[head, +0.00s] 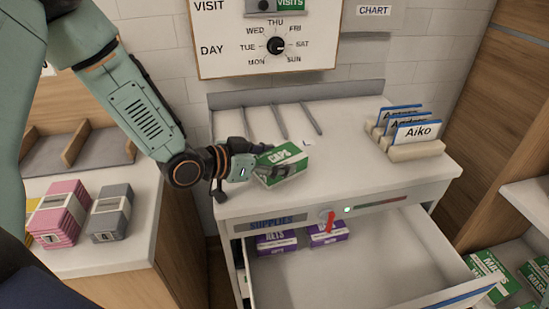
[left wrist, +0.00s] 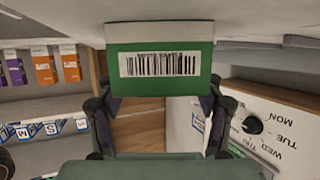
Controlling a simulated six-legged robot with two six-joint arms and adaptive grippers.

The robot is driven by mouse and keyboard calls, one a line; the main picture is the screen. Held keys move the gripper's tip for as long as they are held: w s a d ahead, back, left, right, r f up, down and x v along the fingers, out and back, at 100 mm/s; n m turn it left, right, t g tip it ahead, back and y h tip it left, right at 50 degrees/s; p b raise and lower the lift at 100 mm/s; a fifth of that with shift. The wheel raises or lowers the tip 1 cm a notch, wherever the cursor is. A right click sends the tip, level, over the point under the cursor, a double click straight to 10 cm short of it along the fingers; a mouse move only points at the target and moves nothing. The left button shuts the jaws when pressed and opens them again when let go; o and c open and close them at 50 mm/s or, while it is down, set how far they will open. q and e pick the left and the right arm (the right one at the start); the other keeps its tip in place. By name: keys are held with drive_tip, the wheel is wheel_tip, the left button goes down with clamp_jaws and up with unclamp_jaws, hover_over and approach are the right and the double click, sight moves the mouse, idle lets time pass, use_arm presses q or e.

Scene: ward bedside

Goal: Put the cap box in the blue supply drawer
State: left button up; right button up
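The cap box (head: 284,166), green and white with "CAPS" on it, is over the white cabinet top near its left front edge. I cannot tell whether it touches the top. My left gripper (head: 265,163) has its fingers at the box's two sides. In the left wrist view the box (left wrist: 160,68) shows a barcode and sits between the fingers (left wrist: 160,105). The supply drawer (head: 360,280) below is pulled open, with a blue strip on its front edge. Two purple boxes marked "NETS" (head: 276,242) lie at its back. My right gripper is not in view.
A blue "SUPPLIES" label (head: 272,224) and a red lever (head: 329,221) are on the cabinet front above the drawer. Name cards (head: 415,133) stand at the cabinet's right. Pink boxes (head: 60,212) and a grey box (head: 110,212) sit at left. The drawer's middle and right are clear.

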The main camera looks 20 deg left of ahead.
use_arm(q)
drive_tip(key=o, duration=0.3)
drive_tip(key=shift+d, duration=0.1)
drive_tip(key=shift+o, duration=0.3)
